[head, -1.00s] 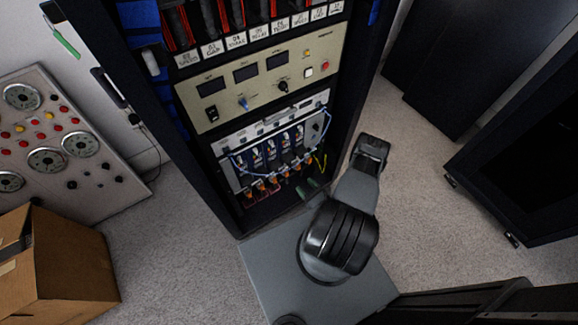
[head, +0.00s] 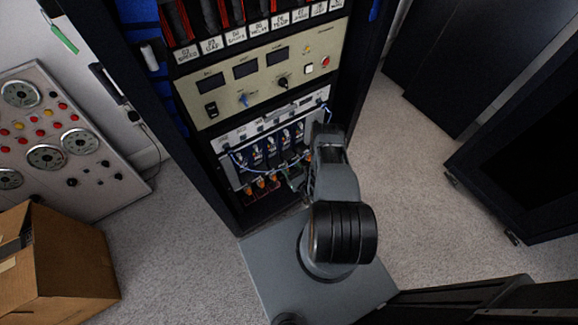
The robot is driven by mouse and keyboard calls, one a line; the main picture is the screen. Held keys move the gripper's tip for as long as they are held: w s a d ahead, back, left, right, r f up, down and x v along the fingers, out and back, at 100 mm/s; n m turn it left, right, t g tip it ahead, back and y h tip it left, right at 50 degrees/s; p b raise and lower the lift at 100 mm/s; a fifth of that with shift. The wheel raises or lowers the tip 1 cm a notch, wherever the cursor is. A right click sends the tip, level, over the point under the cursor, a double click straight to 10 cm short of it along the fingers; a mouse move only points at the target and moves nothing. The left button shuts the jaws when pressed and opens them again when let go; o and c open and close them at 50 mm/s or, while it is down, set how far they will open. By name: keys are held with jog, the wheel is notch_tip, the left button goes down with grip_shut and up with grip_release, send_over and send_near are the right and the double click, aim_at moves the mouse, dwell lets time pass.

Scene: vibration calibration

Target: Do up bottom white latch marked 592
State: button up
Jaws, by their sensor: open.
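The lower white panel (head: 228,146) of the black rack carries a row of small white-and-blue parts with wires and a lower row of orange-tipped parts (head: 262,184). The markings there are too small to read, so I cannot tell which is the latch marked 592. My gripper (head: 295,177) is open in front of the right part of this panel, close to the lower row. It is small and partly hidden by my forearm, which also covers the panel's right end. I cannot tell whether it touches anything.
A beige panel (head: 222,82) with displays and knobs sits above. The rack's side posts flank the opening. A cardboard box (head: 62,262) and a gauge panel (head: 95,165) stand at left. Black cabinets (head: 530,160) stand at right, with clear carpet between.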

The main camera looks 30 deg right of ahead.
jog(key=shift+w+a, duration=0.1)
jog(key=shift+w, duration=0.75)
jog(key=shift+c, duration=0.3)
jog(key=c, duration=0.9)
jog(key=shift+o, duration=0.2)
jog(key=m+b, duration=0.2)
jog(key=m, duration=0.1)
jog(key=o, duration=0.9)
jog(key=shift+s, duration=0.15)
